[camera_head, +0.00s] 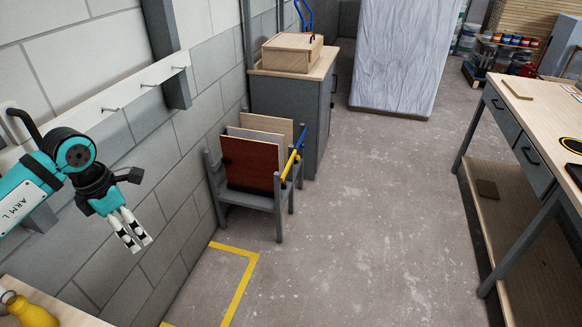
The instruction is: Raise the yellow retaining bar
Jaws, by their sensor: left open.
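The yellow retaining bar (288,166) is on the right side of a grey rack (263,202) standing on the floor near the block wall. It slants upward toward the back, and a short blue piece (301,136) shows near its far end. A red-brown board (249,165), a pale board and a wooden board stand upright in the rack, beside the bar. My left gripper (130,230) is at the left, fingers pointing down, open and empty. It is well apart from the rack and the bar. My right gripper is not in view.
A grey cabinet (293,105) with a wooden box (292,52) on top stands behind the rack. A workbench (530,105) runs along the right. A hook rail (115,95) is on the left wall. The middle floor is clear, with yellow tape (240,285) in front of the rack.

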